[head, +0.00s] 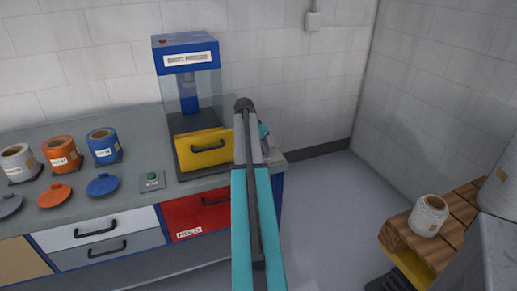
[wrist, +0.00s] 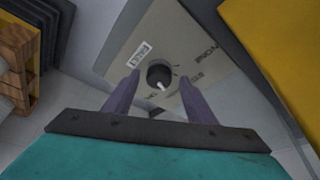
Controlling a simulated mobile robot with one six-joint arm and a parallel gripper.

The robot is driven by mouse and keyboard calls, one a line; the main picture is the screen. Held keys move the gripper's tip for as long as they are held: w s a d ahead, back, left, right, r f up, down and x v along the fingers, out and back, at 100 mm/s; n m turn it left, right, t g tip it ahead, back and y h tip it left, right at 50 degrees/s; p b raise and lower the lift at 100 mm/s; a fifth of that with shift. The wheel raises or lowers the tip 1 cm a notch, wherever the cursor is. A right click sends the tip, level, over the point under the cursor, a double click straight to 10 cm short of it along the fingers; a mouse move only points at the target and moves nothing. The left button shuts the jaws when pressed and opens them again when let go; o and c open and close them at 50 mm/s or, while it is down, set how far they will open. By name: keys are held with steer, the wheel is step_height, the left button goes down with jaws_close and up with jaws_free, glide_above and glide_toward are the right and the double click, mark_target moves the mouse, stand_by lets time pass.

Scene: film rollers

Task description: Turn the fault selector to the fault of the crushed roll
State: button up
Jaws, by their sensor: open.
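The fault selector shows in the wrist view as a round dark knob (wrist: 158,75) with a white pointer mark, on a pale grey plate (wrist: 185,25). The mark lies toward the knob's lower right side. In the head view my arm hides most of the selector area.
A blue-topped machine (head: 187,60) with a yellow front stands on the grey bench (head: 130,125). White, orange and blue pots (head: 103,147) with lids, and a green button (head: 151,177), are on the bench. Drawers are below. Floor between bench and pallet is clear.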

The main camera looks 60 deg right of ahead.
steer(key=shift+r, duration=0.1)
steer(key=b+v, duration=0.1)
steer(key=v, duration=1.2)
steer(key=shift+r, duration=0.25)
